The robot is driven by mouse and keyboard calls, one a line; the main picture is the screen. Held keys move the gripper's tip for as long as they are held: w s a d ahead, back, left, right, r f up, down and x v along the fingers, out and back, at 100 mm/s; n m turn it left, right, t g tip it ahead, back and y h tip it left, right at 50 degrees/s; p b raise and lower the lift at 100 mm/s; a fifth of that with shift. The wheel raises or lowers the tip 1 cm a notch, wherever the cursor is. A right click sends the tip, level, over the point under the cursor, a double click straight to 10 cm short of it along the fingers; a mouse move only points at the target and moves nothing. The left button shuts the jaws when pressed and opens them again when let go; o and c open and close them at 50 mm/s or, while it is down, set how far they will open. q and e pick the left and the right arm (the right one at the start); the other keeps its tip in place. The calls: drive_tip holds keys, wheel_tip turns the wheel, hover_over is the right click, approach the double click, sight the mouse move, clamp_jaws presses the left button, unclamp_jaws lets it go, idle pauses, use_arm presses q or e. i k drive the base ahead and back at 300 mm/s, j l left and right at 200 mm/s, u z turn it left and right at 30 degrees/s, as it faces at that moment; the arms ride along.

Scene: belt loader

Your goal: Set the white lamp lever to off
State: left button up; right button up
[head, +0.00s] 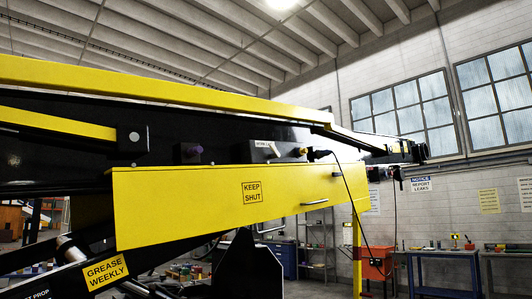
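A small white lever (274,149) sits on a plate with a small label, on the black side of the belt loader (220,70), just above the yellow panel marked KEEP SHUT (180,190). The lever looks tilted. Its label is too small to read, so I cannot tell its setting. I see neither of my grippers clearly in the head view.
The yellow panel juts out below the lever and has a handle (314,202). A black cable (352,190) hangs right of the knobs. A blue workbench (443,254), an orange box (377,265) and shelves (317,240) stand behind. Windows line the back wall.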

sight(276, 154)
drive_tip(key=l+u, duration=0.15)
drive_tip(key=u, duration=0.4)
drive_tip(key=l+u, duration=0.35)
drive_tip(key=l, duration=0.45)
drive_tip(key=l+u, duration=0.3)
drive_tip(key=l, duration=0.55)
drive_tip(key=k+l+u, duration=0.1)
drive_tip(key=l+u, duration=0.25)
drive_tip(key=l, duration=0.45)
drive_tip(key=k+l, duration=0.1)
drive_tip(key=l, duration=0.7)
drive_tip(key=k+l, duration=0.15)
drive_tip(key=l, duration=0.25)
